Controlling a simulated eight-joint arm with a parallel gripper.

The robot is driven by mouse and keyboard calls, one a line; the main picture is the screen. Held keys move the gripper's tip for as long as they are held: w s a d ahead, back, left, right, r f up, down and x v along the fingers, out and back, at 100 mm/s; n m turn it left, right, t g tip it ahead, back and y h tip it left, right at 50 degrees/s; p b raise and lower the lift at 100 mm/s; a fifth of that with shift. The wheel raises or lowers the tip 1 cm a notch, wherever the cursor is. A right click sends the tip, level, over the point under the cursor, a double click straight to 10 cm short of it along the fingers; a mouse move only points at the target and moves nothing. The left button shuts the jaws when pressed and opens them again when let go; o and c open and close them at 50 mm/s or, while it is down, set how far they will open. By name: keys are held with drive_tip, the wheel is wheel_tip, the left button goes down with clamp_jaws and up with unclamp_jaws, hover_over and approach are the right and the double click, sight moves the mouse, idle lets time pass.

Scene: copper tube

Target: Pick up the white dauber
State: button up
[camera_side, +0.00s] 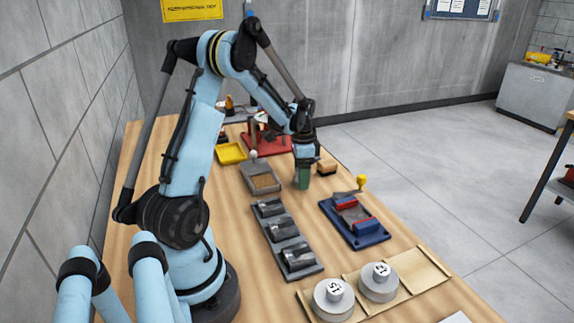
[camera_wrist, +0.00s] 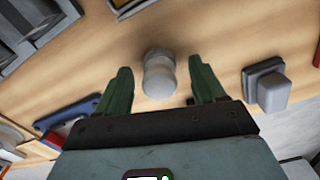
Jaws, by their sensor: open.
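In the wrist view, a pale, rounded, two-part piece (camera_wrist: 158,75), which looks like the white dauber, stands on the wooden table. It sits between the two green fingers of my gripper (camera_wrist: 162,90), with a visible gap on each side. The fingers are open and hold nothing. In the side view my gripper (camera_side: 303,178) points down, low over the table at its middle. The dauber cannot be made out there; the fingers seem to hide it.
A blue fixture (camera_side: 362,236) and a grey three-part rack (camera_side: 286,240) lie nearer the camera. A red stand (camera_side: 258,142) is behind.

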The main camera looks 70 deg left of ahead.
drive_tip(key=shift+f, duration=0.2)
drive_tip(key=c, duration=1.1)
drive_tip(key=shift+c, duration=0.2)
drive_tip(key=shift+r, duration=0.85)
wheel_tip(320, 180, up, 3)
drive_tip(key=shift+f, duration=0.1)
drive_tip(key=w+d+r, duration=0.1)
drive_tip(key=d+r, duration=0.5)
drive_tip(key=d, duration=0.5)
drive_tip(key=shift+w+d+r, duration=0.3)
drive_tip(key=shift+w, duration=0.05)
